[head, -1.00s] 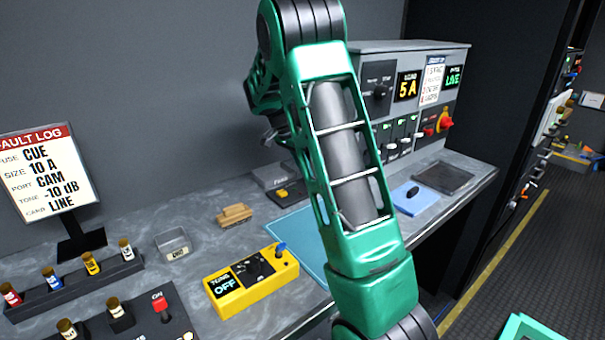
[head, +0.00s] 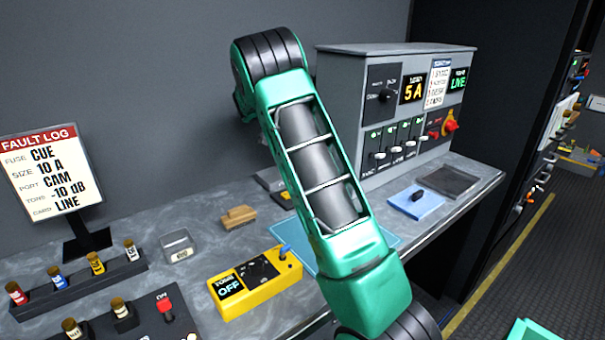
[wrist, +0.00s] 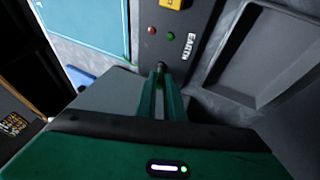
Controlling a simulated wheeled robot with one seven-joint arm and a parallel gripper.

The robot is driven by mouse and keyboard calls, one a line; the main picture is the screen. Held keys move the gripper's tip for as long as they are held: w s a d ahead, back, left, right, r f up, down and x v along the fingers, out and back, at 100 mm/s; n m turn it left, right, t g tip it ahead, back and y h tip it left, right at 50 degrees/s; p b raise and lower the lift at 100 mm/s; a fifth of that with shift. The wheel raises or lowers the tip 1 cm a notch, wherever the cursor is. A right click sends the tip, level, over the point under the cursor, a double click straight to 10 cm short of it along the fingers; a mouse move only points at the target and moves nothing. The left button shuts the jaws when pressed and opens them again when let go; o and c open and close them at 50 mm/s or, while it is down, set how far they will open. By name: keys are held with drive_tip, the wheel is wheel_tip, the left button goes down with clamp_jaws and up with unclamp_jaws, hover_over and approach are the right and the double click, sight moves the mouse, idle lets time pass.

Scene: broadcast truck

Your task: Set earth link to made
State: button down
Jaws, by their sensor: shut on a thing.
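In the wrist view, my gripper (wrist: 161,85) points at a dark grey panel with its two green fingers close together. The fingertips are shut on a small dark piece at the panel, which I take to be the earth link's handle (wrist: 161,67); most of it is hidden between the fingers. The EARTH label (wrist: 190,46) is just beyond and to the right of the fingertips. A red light (wrist: 152,30) and a green light (wrist: 170,36) sit on the panel above them. The link's position cannot be read. The head view shows my arm but not the gripper.
A yellow part (wrist: 172,3) sits at the wrist view's top edge, and a recessed grey tray (wrist: 265,55) lies to the right. In the head view, the yellow tone box (head: 255,282), fault log sign (head: 45,170) and grey console (head: 390,110) stand on the bench (head: 140,235).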

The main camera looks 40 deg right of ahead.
drive_tip(key=c, duration=1.9)
unclamp_jaws()
drive_tip(key=shift+w+d, duration=0.15)
drive_tip(key=shift+w, duration=0.1)
drive_tip(key=shift+o, duration=0.2)
drive_tip(key=shift+s, duration=0.1)
drive_tip(key=v, duration=1)
drive_tip(key=shift+w+a+r, duration=0.2)
drive_tip(key=shift+w+r, duration=0.05)
drive_tip(key=shift+r, duration=0.05)
drive_tip(key=shift+s, duration=0.1)
drive_tip(key=s+a+r+n+t+y, duration=0.1)
drive_tip(key=s+n+y, duration=0.15)
drive_tip(key=s, duration=0.75)
drive_tip(key=s+r+n+t+y, duration=0.1)
drive_tip(key=s+n, duration=0.2)
drive_tip(key=s, duration=0.8)
drive_tip(key=s+a+f+n+t, duration=0.1)
drive_tip(key=s+a+f+n, duration=0.2)
drive_tip(key=s+a, duration=0.4)
drive_tip(key=s+a+f+n+t+y, duration=0.1)
drive_tip(key=s+a+f+n, duration=0.2)
drive_tip(key=s+a, duration=0.4)
drive_tip(key=s+f, duration=0.1)
drive_tip(key=s, duration=0.4)
